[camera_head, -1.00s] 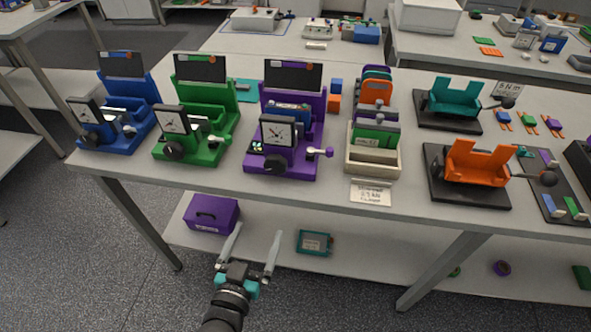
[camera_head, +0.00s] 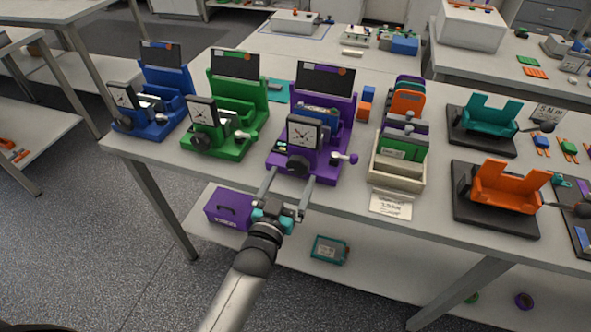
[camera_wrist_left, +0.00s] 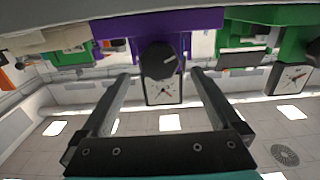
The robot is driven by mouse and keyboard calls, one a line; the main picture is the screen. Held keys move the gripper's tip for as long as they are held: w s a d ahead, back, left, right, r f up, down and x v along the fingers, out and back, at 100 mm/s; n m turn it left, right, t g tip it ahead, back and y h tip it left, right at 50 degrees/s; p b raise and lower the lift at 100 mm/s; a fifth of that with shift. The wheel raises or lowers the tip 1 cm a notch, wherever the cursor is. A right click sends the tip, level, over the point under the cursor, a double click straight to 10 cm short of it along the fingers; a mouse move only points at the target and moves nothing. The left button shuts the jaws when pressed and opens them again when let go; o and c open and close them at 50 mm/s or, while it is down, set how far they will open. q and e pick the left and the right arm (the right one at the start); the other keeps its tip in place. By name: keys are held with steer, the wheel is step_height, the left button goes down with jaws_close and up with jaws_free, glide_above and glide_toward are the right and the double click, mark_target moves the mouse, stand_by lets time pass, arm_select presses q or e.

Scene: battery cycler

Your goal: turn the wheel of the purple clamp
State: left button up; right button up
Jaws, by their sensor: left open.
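The purple clamp (camera_head: 340,112) stands on the table between the green clamp and the wooden rack. Its front carries a white-faced dial (camera_head: 304,132) and, below it, a black round wheel (camera_head: 298,164). My left gripper (camera_head: 290,182) is open and empty, just in front of the wheel at the table's front edge. In the left wrist view the wheel (camera_wrist_left: 158,60) sits between and beyond the two fingers, and I see no contact. The picture there looks upside down. My right gripper is out of view.
A green clamp (camera_head: 240,108) and a blue clamp (camera_head: 166,92) stand to the left. A wooden rack (camera_head: 397,172) with several plates and a label card (camera_head: 391,206) are to the right. A purple box (camera_head: 229,207) lies on the lower shelf.

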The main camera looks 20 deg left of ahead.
mark_target(297, 168)
arm_select(q)
steer(key=shift+w+d, duration=0.1)
steer(key=shift+w, duration=1.8)
steer(key=c, duration=1.4)
steer(key=shift+o, duration=0.2)
steer(key=shift+m, duration=1.2)
steer(key=shift+d+f+m+p, duration=0.1)
steer(key=shift+m+p, duration=0.2)
steer(key=shift+m, duration=0.6)
steer(key=o, duration=1.4)
steer(key=shift+c, duration=0.2)
steer(key=shift+s, duration=0.15)
steer(key=s+p, duration=0.1)
steer(key=s, duration=1.4)
steer(key=shift+a, duration=0.25)
